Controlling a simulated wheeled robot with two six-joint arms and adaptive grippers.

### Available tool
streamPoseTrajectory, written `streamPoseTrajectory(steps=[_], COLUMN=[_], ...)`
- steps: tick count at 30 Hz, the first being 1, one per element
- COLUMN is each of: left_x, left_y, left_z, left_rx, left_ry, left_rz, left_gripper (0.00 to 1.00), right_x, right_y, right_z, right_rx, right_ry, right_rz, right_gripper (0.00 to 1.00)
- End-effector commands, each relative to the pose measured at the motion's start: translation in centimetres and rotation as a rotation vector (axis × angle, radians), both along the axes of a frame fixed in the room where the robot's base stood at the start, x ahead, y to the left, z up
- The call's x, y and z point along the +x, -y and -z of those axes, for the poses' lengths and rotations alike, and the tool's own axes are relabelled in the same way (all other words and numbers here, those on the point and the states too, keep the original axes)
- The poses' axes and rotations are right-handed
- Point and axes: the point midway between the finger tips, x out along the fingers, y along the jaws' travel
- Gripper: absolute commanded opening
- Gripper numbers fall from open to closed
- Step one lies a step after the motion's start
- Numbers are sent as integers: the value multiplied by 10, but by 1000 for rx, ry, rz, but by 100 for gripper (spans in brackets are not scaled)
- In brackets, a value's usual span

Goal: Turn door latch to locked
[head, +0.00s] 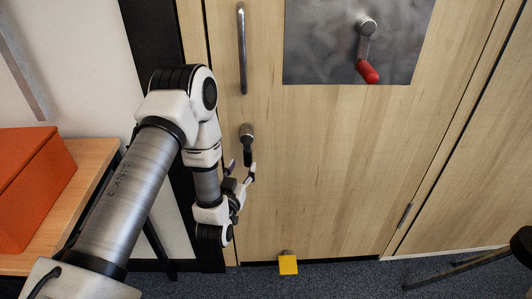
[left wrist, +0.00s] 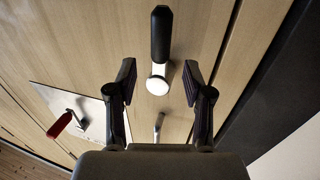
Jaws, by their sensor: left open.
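A latch with a round silver pivot and a black handle (head: 247,151) is on the left part of the wooden door (head: 310,150); its handle hangs straight down. In the left wrist view the black handle (left wrist: 161,35) points up in the picture, above the silver pivot. My left gripper (head: 245,174) is open and empty, just below the handle in the head view. In the left wrist view its fingertips (left wrist: 159,78) are either side of the latch's pivot in the picture, with no contact visible. My right gripper is out of view.
A red-handled lever (head: 368,68) sits on a grey metal plate (head: 310,50) higher on the door. A vertical bar handle (head: 242,50) is above the latch. A yellow block (head: 288,265) is at the door's foot. An orange box (head: 30,185) stands on a wooden surface at left.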

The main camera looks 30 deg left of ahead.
Motion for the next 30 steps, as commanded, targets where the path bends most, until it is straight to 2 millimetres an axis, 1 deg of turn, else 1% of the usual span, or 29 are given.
streamPoseTrajectory(steps=[4,9,12,15,20,21,23,24,25,26,30], left_x=[22,54,66,71,71,71,71,71,71,71,71], left_y=[-6,-15,-19,-20,-20,-20,-20,-20,-20,-20,-20], left_z=[-4,-2,-2,-1,-1,-1,-1,-1,-1,-1,-1], left_rx=[1,2,1,0,0,0,0,0,0,0,0], left_ry=[4,2,0,-2,-3,-3,-3,-3,-3,-3,-2], left_rz=[1,1,2,2,2,2,2,2,2,2,2], left_gripper=[51,51,51,51,51,48,26,12,2,0,0], right_x=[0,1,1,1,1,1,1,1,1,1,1], right_y=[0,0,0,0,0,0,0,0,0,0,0], right_z=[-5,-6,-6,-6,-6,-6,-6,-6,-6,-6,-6], right_rx=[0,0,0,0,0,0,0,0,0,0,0], right_ry=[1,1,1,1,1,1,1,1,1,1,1], right_rz=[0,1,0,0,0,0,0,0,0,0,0], right_gripper=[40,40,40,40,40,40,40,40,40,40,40])
